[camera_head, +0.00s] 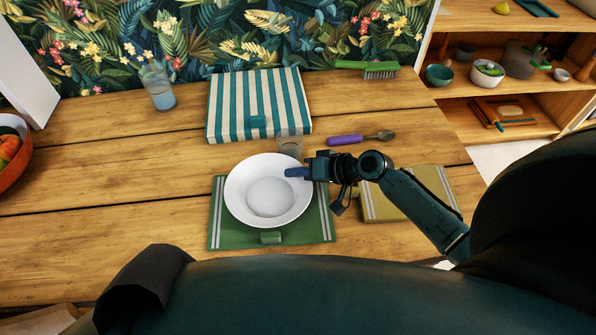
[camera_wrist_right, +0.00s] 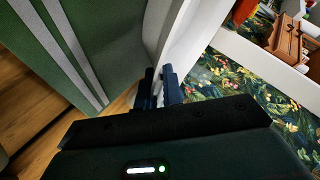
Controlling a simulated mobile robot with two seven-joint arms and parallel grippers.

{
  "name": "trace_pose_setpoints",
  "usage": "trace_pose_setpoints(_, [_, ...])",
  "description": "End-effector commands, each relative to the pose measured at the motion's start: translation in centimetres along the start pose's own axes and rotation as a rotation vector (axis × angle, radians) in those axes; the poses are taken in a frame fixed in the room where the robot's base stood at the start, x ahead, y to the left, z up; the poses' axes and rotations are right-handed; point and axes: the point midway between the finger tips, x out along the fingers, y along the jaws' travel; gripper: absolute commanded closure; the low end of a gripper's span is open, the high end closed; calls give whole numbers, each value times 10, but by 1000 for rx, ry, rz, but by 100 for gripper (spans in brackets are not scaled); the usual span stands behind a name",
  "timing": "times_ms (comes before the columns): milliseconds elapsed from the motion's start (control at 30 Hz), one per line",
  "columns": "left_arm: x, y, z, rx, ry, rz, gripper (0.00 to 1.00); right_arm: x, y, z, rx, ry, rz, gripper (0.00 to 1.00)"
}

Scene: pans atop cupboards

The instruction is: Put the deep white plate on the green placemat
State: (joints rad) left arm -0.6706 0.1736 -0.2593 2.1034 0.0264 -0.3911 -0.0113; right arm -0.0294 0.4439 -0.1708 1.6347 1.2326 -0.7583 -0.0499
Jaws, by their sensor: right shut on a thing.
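The deep white plate (camera_head: 269,198) is over the green placemat (camera_head: 222,238), upright, covering much of its middle and reaching past its back edge. I cannot tell whether it touches the mat. My right gripper (camera_head: 297,173) is shut on the plate's right rim. In the right wrist view the gripper's fingers (camera_wrist_right: 160,88) pinch the white plate wall (camera_wrist_right: 190,30), with the striped green placemat (camera_wrist_right: 50,35) at left. My left gripper is not in view.
A clear glass (camera_head: 290,143) stands just behind the plate. A striped cloth (camera_head: 240,100), a purple-handled spoon (camera_head: 345,140), a green brush (camera_head: 370,69) and a glass of water (camera_head: 160,90) lie or stand farther back. An olive placemat (camera_head: 385,205) is under my right arm. Fruit bowl (camera_head: 12,160) at left.

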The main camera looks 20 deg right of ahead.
Motion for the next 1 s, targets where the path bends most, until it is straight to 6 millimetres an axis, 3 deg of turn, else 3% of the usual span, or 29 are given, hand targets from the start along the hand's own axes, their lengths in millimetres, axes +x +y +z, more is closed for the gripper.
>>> trace_pose_setpoints(33, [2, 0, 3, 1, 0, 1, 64, 2, 2, 1, 0, 2, -2, 100])
trace_pose_setpoints(67, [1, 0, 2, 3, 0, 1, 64, 1, 2, 1, 0, 0, 0, 90])
trace_pose_setpoints(167, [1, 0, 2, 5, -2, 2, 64, 1, 1, 1, 0, 0, 0, 82])
trace_pose_setpoints(467, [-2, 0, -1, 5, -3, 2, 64, -2, -2, -2, 0, 0, 0, 82])
trace_pose_setpoints(567, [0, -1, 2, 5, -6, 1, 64, -13, 1, 0, -1, 0, 2, 82])
trace_pose_setpoints(1000, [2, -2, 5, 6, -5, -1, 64, -101, 0, 1, 0, -2, 1, 82])
